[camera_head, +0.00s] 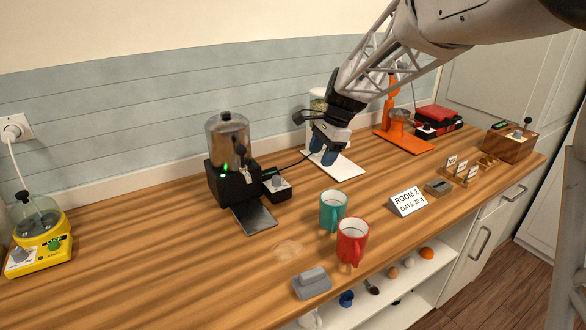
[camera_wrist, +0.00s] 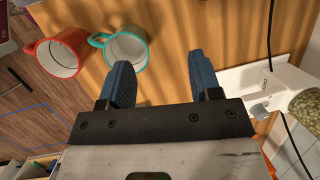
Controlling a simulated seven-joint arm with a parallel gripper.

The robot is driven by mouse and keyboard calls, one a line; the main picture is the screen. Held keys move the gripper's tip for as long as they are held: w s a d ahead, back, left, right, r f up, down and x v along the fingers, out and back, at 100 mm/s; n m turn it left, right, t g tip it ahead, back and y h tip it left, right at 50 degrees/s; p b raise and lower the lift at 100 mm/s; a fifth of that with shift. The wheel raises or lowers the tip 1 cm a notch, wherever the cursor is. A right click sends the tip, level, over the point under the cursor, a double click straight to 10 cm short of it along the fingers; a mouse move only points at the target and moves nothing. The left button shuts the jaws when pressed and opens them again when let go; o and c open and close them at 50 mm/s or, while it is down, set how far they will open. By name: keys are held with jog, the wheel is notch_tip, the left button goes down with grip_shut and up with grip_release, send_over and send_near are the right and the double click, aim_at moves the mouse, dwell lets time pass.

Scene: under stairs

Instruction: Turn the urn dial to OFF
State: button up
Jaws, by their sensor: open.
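The urn (camera_head: 228,140) is a silvery cylinder on a black base with a lit green light, at the back of the counter. A small black box with a pale top, apparently bearing the urn dial (camera_head: 280,183), sits at its right; the dial's setting is too small to read. My gripper (camera_head: 322,160), with blue fingers, is to the right of this box, in front of a white dispenser. In the wrist view my gripper (camera_wrist: 158,68) is open with nothing between its fingers. The urn and its dial do not show in the wrist view.
A teal mug (camera_head: 332,212) and a red mug (camera_head: 352,243) stand near the front edge. The white dispenser's plate (camera_head: 345,170) lies below my gripper. A black cable runs from the dial box toward the dispenser. A yellow appliance (camera_head: 40,240) stands far left; the counter between is clear.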

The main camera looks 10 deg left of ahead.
aim_at(277, 176)
jog(key=w+a+f+m, duration=0.1)
jog(key=w+a+f, duration=0.2)
jog(key=a, duration=0.3)
jog(key=w+a+f+m+g, duration=0.1)
jog(key=w+a+f, duration=0.2)
jog(key=a, duration=0.3)
jog(key=shift+w+f+y, duration=0.15)
jog(key=shift+w+y, duration=0.15)
jog(key=shift+w, duration=0.05)
jog(key=shift+f, duration=0.15)
jog(key=shift+x, duration=3.75)
jog(key=shift+s+a, duration=0.1)
jog(key=shift+c, duration=0.3)
jog(key=c, duration=0.9)
